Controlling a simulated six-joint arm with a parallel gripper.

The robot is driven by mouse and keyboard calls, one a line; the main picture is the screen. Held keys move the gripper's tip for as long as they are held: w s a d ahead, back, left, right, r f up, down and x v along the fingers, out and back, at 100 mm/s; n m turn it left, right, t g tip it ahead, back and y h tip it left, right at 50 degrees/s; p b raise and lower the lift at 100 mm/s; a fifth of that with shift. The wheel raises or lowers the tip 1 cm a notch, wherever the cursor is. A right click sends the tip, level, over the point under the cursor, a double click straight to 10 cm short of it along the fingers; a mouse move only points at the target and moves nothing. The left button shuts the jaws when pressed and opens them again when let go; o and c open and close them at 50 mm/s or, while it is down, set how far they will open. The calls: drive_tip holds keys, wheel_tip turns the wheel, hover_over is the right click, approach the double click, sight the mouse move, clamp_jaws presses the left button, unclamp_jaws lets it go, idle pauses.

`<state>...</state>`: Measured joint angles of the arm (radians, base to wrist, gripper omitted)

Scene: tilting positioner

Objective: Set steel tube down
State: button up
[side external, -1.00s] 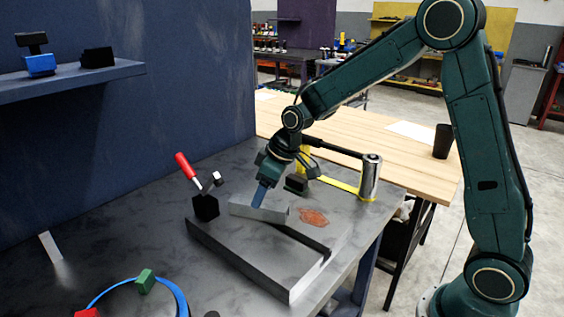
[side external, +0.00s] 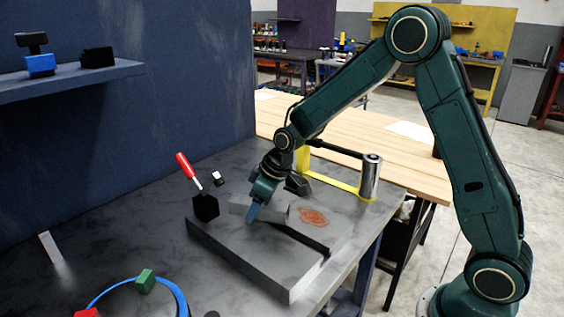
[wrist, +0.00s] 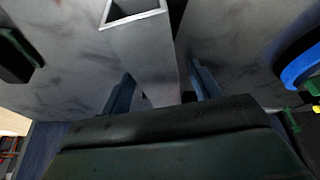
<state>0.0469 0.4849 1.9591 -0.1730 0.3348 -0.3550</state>
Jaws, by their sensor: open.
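The steel tube (side external: 277,214) is a square, hollow grey length lying on the stepped grey plate (side external: 262,266) in the side view, near the plate's back edge. In the wrist view the tube (wrist: 146,45) runs from top centre down between the fingers, its open square end at the top. My gripper (side external: 252,215) is low at the tube, and one blue finger hides part of it in the side view. In the wrist view my gripper (wrist: 162,92) is open, with its fingers on either side of the tube and gaps visible beside it. The tube's underside is hidden.
A red-handled toggle clamp (side external: 185,166) on a black block (side external: 206,208) stands left of the tube. A steel cylinder (side external: 370,178) on a yellow bracket (side external: 335,184) stands behind right. A blue ring (side external: 183,298) with a green block (side external: 145,281) lies front left. The plate's front is clear.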

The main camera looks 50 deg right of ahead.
drive_tip(key=shift+r, duration=0.1)
clamp_jaws()
drive_tip(key=shift+r, duration=0.1)
wheel_tip(320, 180, up, 20)
idle(1.0)
idle(0.5)
